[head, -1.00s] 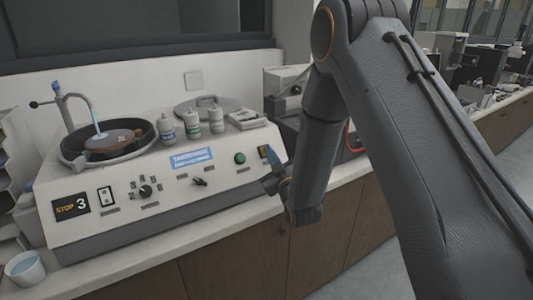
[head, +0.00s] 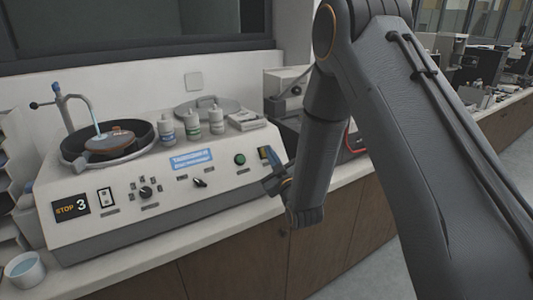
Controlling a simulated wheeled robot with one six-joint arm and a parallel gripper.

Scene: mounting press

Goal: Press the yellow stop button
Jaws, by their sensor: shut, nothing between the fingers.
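The machine's sloped white control panel (head: 150,212) faces me on the bench. A green round button (head: 240,159) sits at the right of the panel. To its right is a small dark plate with yellow on it (head: 263,152), partly covered by my gripper. I cannot make out a separate yellow button.
A round bowl with a brown disc (head: 112,144) and a tap stand on the machine's left top. Several white bottles (head: 192,124) stand behind the panel. The panel also has a blue display (head: 192,159) and knobs. A cup (head: 24,268) stands at front left.

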